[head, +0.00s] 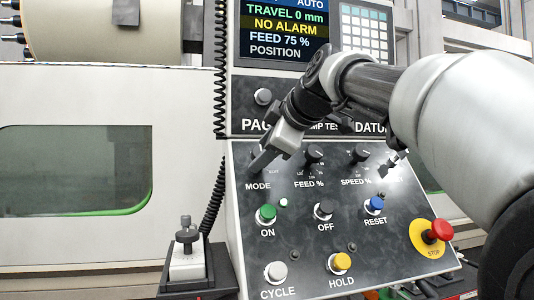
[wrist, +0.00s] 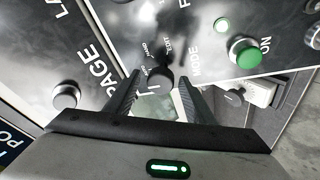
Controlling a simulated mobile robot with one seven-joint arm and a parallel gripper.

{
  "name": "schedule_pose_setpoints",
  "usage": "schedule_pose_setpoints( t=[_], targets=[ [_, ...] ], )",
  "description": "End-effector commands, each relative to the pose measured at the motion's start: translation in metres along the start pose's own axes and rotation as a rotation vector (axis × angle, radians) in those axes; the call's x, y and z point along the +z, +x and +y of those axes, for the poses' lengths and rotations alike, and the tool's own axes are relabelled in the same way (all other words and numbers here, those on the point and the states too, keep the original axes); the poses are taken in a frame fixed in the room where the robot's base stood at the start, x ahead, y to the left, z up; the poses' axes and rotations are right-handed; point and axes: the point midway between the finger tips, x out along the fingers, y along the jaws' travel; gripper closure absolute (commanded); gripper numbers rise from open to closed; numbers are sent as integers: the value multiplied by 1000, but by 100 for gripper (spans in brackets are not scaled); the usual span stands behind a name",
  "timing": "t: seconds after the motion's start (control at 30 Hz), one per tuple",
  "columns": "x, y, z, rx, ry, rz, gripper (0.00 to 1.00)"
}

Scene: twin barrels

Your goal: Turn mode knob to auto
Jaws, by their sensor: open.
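The mode knob (wrist: 160,79) is a small dark knob on the sloped black panel, with tiny position marks around it that are hard to read. In the wrist view it lies between the two fingers of my gripper (wrist: 158,88), with a gap visible on each side. I cannot tell which mark its pointer faces. The gripper is open and holds nothing. The screen (head: 285,32) reads AUTO at its top, with NO ALARM below.
The feed knob (head: 314,154) and speed knob (head: 361,153) are right of my gripper. Below are the green ON button (head: 266,213), OFF button (head: 323,210), blue RESET button (head: 374,205) and red stop button (head: 439,231). A coiled cable (head: 220,75) hangs along the panel's left edge.

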Motion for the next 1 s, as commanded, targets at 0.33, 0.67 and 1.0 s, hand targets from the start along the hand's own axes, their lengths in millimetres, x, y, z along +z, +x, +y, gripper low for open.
schedule_pose_setpoints(
  t=[0.33,0.67,1.0],
  targets=[
    [-1,-83,1,6,0,1,51],
    [0,-148,1,4,-1,-1,51],
    [0,-162,0,3,-1,-1,51]
  ],
)
